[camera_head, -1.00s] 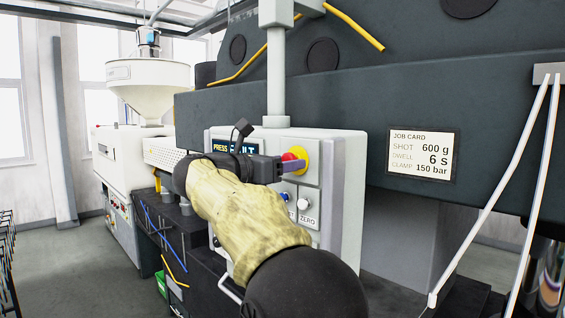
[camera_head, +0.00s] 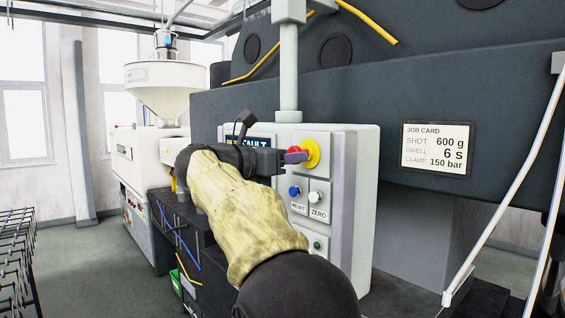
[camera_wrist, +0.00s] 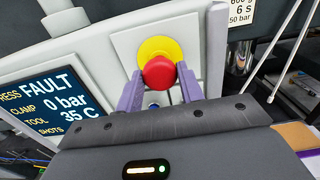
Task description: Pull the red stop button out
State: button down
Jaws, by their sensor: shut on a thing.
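The red stop button (camera_wrist: 159,72) sits in front of a round yellow collar (camera_wrist: 161,50) on a pale square plate of the control panel. In the head view the button (camera_head: 293,153) shows partly behind a finger, against the yellow collar (camera_head: 311,153). My gripper (camera_wrist: 160,83) has a purple finger on each side of the red button and is shut on it. In the head view my gripper (camera_head: 297,157) reaches the panel from the left. The contact itself is partly hidden by the button head and fingers.
The panel box (camera_head: 350,190) carries a blue RESET button (camera_head: 295,191), a white ZERO button (camera_head: 315,197) and a green button (camera_head: 317,245) below. A screen (camera_wrist: 52,98) reads FAULT. A job card (camera_head: 437,149) hangs to the right.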

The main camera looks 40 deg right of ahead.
jog(key=shift+f, duration=0.1)
jog(key=c, duration=1.2)
grip_release()
jog(key=shift+a, duration=0.1)
jog(key=o, duration=0.3)
jog(key=shift+a, duration=0.25)
jog(key=shift+d, duration=0.1)
jog(key=shift+d, duration=0.1)
jog(key=a+b, duration=0.5)
jog(key=a, duration=1.2)
jog(key=shift+a, duration=0.35)
